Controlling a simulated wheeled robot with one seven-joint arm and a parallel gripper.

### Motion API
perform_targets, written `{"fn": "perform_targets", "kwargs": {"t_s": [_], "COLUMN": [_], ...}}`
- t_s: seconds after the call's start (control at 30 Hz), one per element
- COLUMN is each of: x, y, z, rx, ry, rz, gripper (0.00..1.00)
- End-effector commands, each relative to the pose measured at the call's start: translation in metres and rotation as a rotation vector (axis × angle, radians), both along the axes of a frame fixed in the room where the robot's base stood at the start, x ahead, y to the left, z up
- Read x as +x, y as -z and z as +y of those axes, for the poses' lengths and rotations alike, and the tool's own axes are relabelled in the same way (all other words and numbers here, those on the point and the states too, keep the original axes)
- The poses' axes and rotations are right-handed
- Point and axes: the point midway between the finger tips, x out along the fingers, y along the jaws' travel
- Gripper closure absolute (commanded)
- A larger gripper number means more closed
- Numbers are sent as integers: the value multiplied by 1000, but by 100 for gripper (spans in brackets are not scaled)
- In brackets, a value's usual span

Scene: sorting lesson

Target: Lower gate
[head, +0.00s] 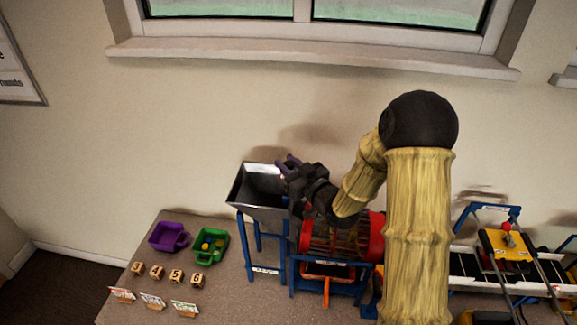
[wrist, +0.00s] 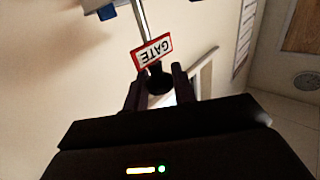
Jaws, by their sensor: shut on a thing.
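The gate lever shows in the wrist view as a metal rod (wrist: 141,20) with a red-edged white GATE sign (wrist: 152,52) and a dark round knob (wrist: 159,84) at its end. My gripper (wrist: 160,76) is shut on the knob, one finger on each side. In the head view my gripper (head: 287,166) is at the right rim of a grey metal hopper (head: 262,207) on a blue stand. The lever and the gate itself are hidden or too small to make out there.
A red drum (head: 376,236) stands right of the hopper, partly behind my arm. A purple scoop (head: 168,237) and a green scoop (head: 222,247) with yellow pieces lie on the table at left, near numbered blocks and small cards. A yellow-topped machine (head: 505,243) stands at right.

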Motion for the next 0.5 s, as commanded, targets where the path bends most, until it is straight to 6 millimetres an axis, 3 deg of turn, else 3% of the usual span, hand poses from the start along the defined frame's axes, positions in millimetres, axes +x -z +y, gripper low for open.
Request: {"fn": "perform_targets", "kwargs": {"t_s": [0.03, 0.2, 0.5], "x": [0, 0, 0], "y": [11, 26, 31], "z": [-1, -1, -1], "rx": [0, 0, -1], "ry": [2, 2, 2], "rz": [0, 0, 4], "gripper": [100, 100, 100]}}
